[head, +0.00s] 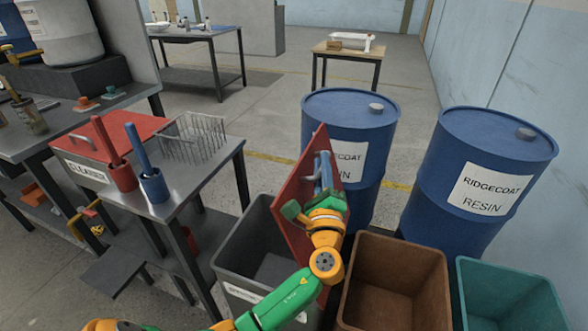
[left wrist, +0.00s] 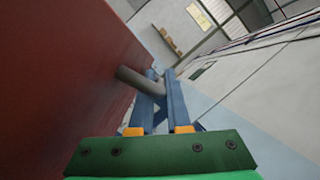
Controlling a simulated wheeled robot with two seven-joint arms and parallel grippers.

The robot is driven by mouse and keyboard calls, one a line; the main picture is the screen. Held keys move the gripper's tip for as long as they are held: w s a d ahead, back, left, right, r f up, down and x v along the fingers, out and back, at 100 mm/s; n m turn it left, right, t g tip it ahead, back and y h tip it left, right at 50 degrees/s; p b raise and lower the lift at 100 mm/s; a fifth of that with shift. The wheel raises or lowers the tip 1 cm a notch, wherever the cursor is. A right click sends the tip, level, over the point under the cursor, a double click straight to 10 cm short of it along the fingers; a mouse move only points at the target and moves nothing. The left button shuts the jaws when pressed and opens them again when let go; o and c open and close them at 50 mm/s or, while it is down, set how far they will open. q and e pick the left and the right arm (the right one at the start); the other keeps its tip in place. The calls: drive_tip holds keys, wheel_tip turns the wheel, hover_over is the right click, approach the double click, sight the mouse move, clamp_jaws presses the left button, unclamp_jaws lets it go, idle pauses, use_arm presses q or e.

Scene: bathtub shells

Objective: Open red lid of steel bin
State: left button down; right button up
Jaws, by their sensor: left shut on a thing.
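The grey steel bin (head: 238,252) stands on the floor at the lower middle of the head view, its mouth uncovered and its inside looking empty. Its red lid (head: 297,192) stands steeply raised at the bin's right side. My left gripper (head: 323,170) is at the lid's right face, with its blue fingers pointing up. In the left wrist view, the lid (left wrist: 60,75) fills the left side and a grey bar handle (left wrist: 138,80) sticks out from it between the fingers. The left gripper (left wrist: 163,85) is shut on this handle. My right gripper is out of view.
A brown bin (head: 395,262) and a teal bin (head: 510,295) stand to the right. Two blue resin drums (head: 350,110) (head: 480,150) stand behind them. A bench with a red-lidded cleaner box (head: 85,175) and a wire rack (head: 190,140) is on the left.

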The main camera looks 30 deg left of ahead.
use_arm(q)
drive_tip(key=w+d+m+t+h+b, duration=0.1)
drive_tip(key=d+m, duration=0.3)
drive_tip(key=d, duration=0.5)
drive_tip(key=shift+w+r+m+t+h+b, duration=0.3)
drive_tip(key=shift+w+t+b, duration=0.15)
drive_tip(key=shift+w+t, duration=0.1)
drive_tip(key=c, duration=1.2)
unclamp_jaws()
drive_tip(key=shift+o, duration=0.2)
drive_tip(key=b+v, duration=0.1)
drive_tip(key=v, duration=0.6)
